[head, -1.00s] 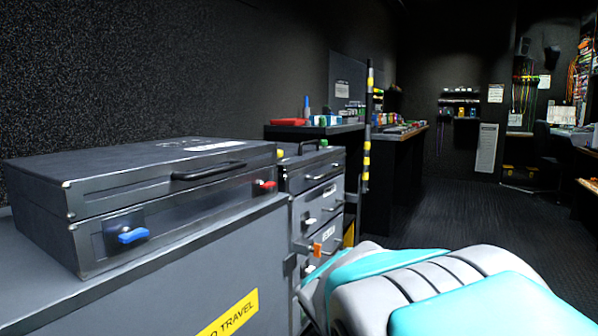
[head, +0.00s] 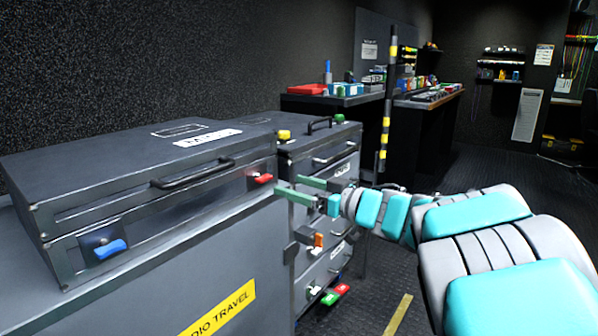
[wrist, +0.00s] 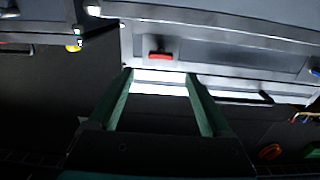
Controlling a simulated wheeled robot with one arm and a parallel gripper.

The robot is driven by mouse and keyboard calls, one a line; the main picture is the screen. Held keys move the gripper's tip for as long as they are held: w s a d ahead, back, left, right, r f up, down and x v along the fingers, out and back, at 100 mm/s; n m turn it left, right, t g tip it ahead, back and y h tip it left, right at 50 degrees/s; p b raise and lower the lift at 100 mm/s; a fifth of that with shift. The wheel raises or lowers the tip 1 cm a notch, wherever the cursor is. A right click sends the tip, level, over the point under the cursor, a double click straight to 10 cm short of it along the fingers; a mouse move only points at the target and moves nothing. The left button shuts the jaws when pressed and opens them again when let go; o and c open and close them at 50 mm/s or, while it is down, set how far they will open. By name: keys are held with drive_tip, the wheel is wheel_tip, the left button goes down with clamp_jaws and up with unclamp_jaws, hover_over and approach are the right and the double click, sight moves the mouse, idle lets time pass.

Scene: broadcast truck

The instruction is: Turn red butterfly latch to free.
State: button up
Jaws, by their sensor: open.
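The red butterfly latch (head: 263,179) is on the front of a grey flight case (head: 150,182), near its right end, with its handle lying about level. My gripper (head: 296,191) is in front of and a little right of the latch, with its green fingers pointing at the case. In the wrist view the red latch (wrist: 160,56) lies just beyond the fingertips and roughly between them. My gripper (wrist: 158,76) is open and empty there, apart from the latch.
A blue latch (head: 110,249) is at the case's left end, and a black carry handle (head: 192,172) is on its front. A drawer cabinet (head: 326,218) with an orange latch (head: 318,240) stands to the right. Open floor lies beyond my arm.

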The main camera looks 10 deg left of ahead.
sight(268, 179)
drive_tip(key=x, duration=0.7)
drive_tip(key=shift+w+a, duration=0.1)
drive_tip(key=shift+a, duration=0.3)
clamp_jaws()
idle(0.3)
